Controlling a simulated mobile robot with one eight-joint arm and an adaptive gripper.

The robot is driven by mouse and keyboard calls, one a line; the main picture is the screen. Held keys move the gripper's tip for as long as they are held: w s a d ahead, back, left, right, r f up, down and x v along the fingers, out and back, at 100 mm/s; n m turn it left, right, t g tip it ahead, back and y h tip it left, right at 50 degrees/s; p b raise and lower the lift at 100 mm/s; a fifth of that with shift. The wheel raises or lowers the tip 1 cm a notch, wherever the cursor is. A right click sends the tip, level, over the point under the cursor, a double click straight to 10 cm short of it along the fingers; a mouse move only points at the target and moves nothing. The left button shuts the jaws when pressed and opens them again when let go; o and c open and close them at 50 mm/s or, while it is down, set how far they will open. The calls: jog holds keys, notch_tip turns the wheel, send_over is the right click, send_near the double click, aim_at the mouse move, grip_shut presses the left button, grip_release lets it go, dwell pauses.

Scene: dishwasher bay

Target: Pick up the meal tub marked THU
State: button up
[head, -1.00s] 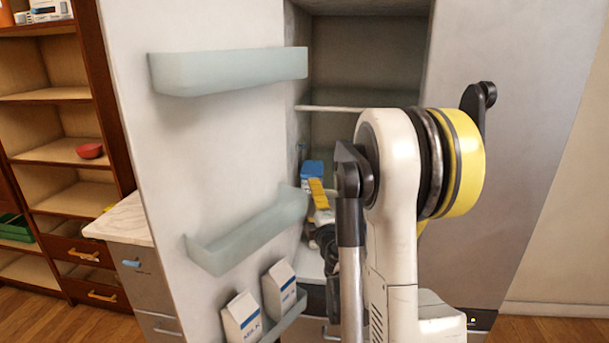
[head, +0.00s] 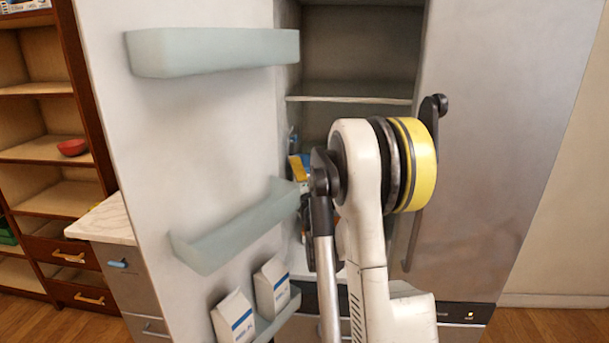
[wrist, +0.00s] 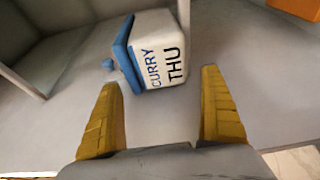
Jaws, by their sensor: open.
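The meal tub (wrist: 160,60) shows in the wrist view, a white tub with a blue lid, marked CURRY and THU. It sits on a pale shelf, and its printed side faces my camera. My gripper (wrist: 165,100) is open, with its yellow fingers on either side below the tub in the picture. The fingertips appear apart from the tub, and nothing is between them. In the head view, my gripper (head: 300,168) is inside the open fridge, mostly hidden by my arm. A bit of blue shows beside it there, but I cannot tell which thing it is.
The open fridge door (head: 200,140) with its bins stands left of my arm. Two milk cartons (head: 272,288) stand in its lower bin. A shelf (head: 350,98) lies above my gripper. An orange object (wrist: 296,9) is at the wrist view's upper right.

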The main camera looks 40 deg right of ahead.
jog(key=c, duration=1.5)
jog(key=shift+r, duration=0.15)
